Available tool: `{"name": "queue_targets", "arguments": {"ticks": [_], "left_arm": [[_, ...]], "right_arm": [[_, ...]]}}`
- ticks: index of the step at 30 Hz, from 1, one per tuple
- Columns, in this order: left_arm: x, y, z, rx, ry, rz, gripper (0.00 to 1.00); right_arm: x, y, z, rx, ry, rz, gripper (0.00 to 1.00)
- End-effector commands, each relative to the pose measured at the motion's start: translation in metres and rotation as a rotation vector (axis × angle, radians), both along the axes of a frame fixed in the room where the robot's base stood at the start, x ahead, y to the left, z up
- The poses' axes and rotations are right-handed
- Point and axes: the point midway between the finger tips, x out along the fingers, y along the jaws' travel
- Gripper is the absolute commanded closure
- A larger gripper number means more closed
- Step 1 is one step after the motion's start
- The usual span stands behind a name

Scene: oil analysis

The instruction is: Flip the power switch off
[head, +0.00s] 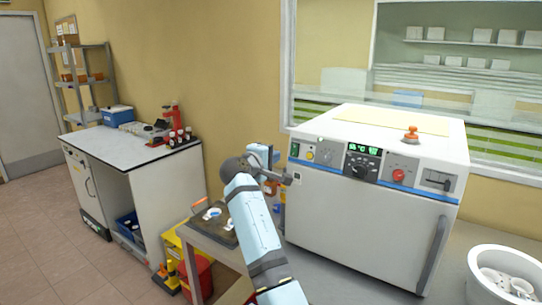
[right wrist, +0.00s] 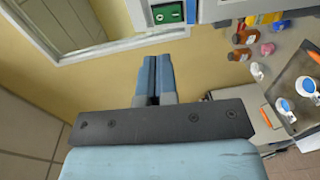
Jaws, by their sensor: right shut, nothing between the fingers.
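The white oven-like machine (head: 360,200) stands on the counter at the right of the head view. In the right wrist view a green switch (right wrist: 168,12) shows at the top edge, above and apart from my fingertips. My right gripper (head: 272,170) is just left of the machine's front panel. In the right wrist view the right gripper (right wrist: 157,58) has its two fingers together, with nothing between them. The switch's exact position is too small to read. My left gripper is not in view.
A white bench (head: 130,143) with bottles is at the left. A white round container (head: 480,255) stands at the lower right. The window (head: 400,60) is behind the machine.

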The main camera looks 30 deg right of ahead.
Motion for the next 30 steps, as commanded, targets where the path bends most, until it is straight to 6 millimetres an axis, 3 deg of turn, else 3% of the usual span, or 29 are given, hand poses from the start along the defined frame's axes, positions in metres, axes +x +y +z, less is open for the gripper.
{"name": "queue_targets", "arguments": {"ticks": [6,13,19,30], "left_arm": [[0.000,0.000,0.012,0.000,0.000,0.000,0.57],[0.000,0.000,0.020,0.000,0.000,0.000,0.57],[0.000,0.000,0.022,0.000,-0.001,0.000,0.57],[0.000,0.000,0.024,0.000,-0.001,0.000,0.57]], "right_arm": [[0.018,-0.046,-0.001,0.000,0.001,-0.002,1.00],[0.032,-0.081,-0.006,-0.001,0.002,-0.001,1.00],[0.037,-0.092,-0.008,0.000,-0.001,0.001,1.00],[0.037,-0.094,-0.008,0.004,0.000,0.001,1.00]]}}
